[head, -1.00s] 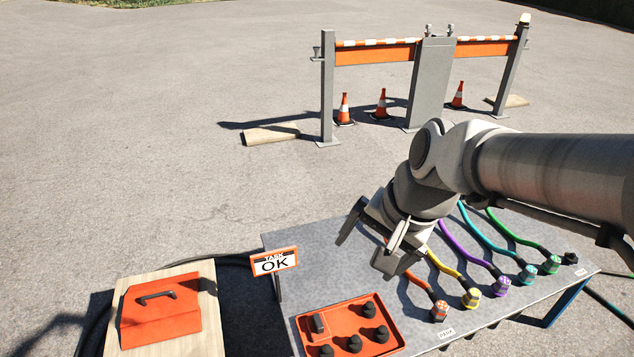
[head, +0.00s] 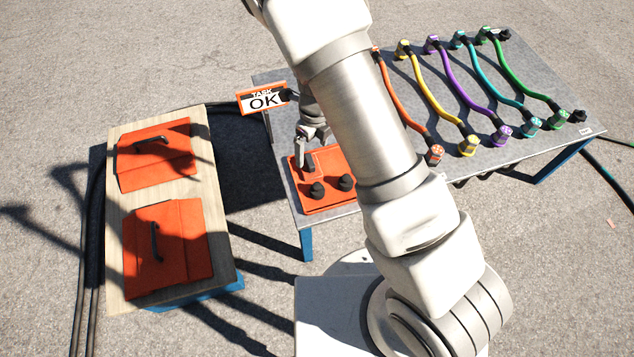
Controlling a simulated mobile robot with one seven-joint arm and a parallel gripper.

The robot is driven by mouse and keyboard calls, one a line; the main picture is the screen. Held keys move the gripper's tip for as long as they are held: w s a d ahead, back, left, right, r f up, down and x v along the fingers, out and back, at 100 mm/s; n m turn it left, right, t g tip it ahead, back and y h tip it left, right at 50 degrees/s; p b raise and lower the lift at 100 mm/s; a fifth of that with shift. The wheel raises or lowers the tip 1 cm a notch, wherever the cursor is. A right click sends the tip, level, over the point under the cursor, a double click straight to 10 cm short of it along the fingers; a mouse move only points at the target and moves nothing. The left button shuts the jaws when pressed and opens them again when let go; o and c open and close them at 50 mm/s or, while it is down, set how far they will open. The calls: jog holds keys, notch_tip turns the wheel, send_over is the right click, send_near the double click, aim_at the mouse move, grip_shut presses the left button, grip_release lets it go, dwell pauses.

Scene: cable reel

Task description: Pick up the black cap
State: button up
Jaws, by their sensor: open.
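Black caps stand in the orange tray (head: 325,206) on the grey table. One cap (head: 309,167) is at the tray's back left, one (head: 317,190) at the front left and one (head: 346,182) to the right of that. My arm hides the tray's right part and any caps there. My gripper (head: 309,150) is open, fingers down, over the tray's back left corner, close above the back-left cap. I cannot tell whether the fingers are around that cap or touching it.
Coloured cables (head: 466,85) lie across the table's right side. A black piece (head: 578,116) sits at its right end. The "TASK OK" sign (head: 263,101) stands at the left edge. A wooden bench (head: 121,250) with two orange lids is farther left.

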aim_at(317, 185)
jog(key=shift+m+h, duration=0.3)
jog(key=shift+m, duration=0.6)
jog(key=f+b, duration=0.1)
jog(key=f, duration=0.4)
jog(key=f+b, duration=0.2)
jog(key=f, duration=0.4)
jog(key=f+b, duration=0.1)
jog(key=f, duration=0.4)
jog(key=shift+s+d+f, duration=0.1)
jog(key=shift+d+f, duration=0.1)
jog(key=shift+d, duration=0.1)
jog(key=f+b, duration=0.1)
jog(key=f, duration=0.2)
jog(key=f+b, duration=0.1)
jog(key=f, duration=0.1)
jog(key=shift+w+d+f+b, duration=0.1)
jog(key=shift+w+d+b, duration=0.15)
jog(key=shift+d+b, duration=0.05)
grip_shut()
jog(key=shift+r, duration=0.2)
